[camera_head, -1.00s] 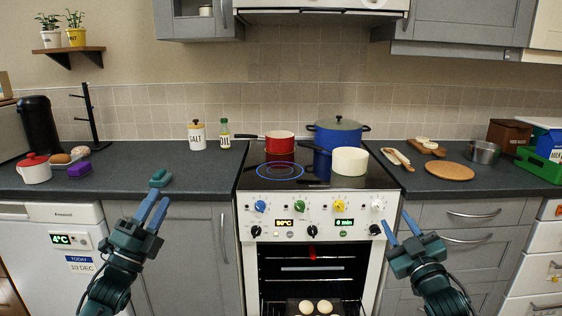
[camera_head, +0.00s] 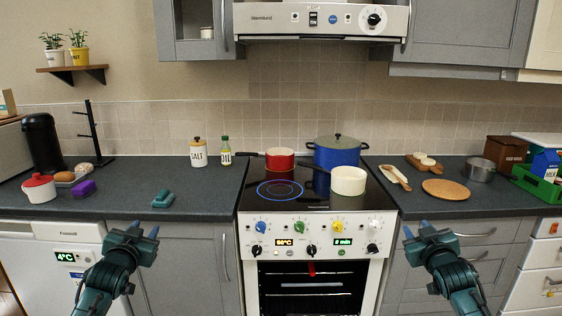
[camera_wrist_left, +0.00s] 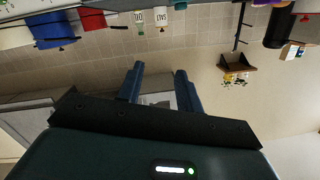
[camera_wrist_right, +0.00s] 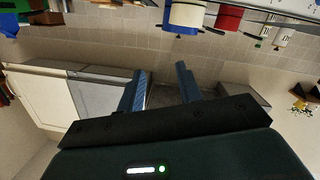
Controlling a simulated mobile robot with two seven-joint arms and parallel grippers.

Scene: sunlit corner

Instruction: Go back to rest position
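My left gripper (camera_head: 144,231) is in front of the left counter, below its front edge, with its blue fingers apart and nothing between them. In the left wrist view its two fingers (camera_wrist_left: 159,82) stand apart and empty. My right gripper (camera_head: 417,231) is in front of the drawers right of the stove, also with fingers apart and empty. The right wrist view shows its fingers (camera_wrist_right: 160,84) spread with only the background between them. Both grippers are clear of the counter objects.
The stove (camera_head: 312,222) stands between the arms, carrying a red pot (camera_head: 280,159), a blue pot (camera_head: 338,156) and a cream pot (camera_head: 348,181). A teal object (camera_head: 162,200) lies near the left counter's edge. A wooden board (camera_head: 446,190) lies on the right counter.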

